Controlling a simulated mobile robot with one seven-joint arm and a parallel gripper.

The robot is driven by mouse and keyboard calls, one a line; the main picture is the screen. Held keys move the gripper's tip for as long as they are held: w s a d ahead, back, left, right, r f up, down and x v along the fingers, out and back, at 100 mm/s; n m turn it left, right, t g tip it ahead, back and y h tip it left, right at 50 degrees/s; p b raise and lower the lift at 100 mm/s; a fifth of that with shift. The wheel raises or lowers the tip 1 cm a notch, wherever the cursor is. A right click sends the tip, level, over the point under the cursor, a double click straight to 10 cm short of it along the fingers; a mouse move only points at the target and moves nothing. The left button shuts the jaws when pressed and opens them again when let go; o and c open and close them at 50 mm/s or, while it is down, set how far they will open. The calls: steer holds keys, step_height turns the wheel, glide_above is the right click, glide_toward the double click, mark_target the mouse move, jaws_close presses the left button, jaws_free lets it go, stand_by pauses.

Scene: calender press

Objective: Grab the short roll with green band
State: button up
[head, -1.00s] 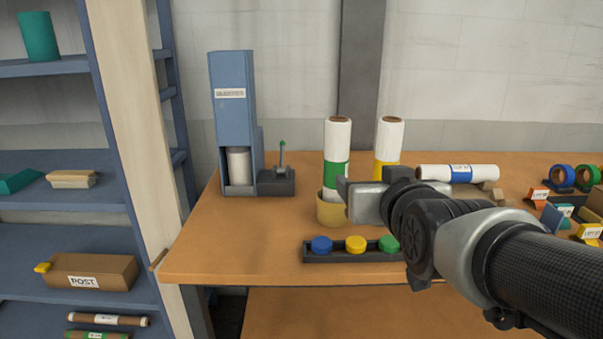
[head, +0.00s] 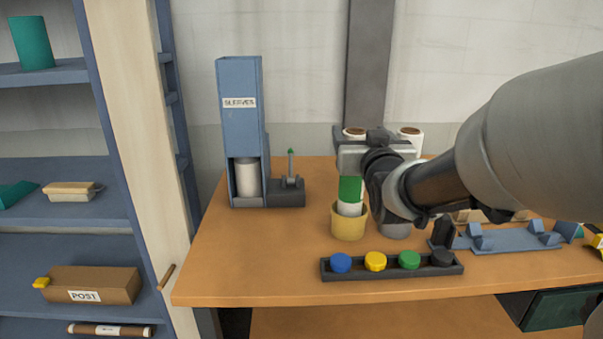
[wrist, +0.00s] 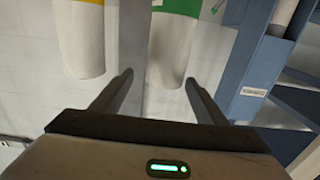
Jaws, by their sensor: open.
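The white roll with the green band (head: 350,189) stands upright in a round yellow holder (head: 349,224) on the table. Its upper part is mostly hidden behind my gripper (head: 360,146); its brown-cored top shows above. In the wrist view, which looks upside down, the green-banded roll (wrist: 174,50) lies ahead near the right fingertip, its end roughly between the fingers. My gripper (wrist: 159,77) is open with nothing held; I cannot tell whether a finger touches the roll. A second standing roll (head: 410,133) is just right, mostly hidden; its yellow band (wrist: 95,2) shows in the wrist view.
A blue sleeve dispenser (head: 240,120) stands at the left of the table. A dark strip of coloured buttons (head: 392,266) lies in front. A blue rack (head: 515,240) is at right. Blue shelves (head: 70,235) stand left.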

mark_target(354, 130)
steer(key=w, duration=0.5)
steer(key=shift+w+a+f+b, duration=0.15)
steer(key=shift+w+a+b, duration=0.1)
steer(key=shift+w+b, duration=0.1)
steer(key=c, duration=1.7)
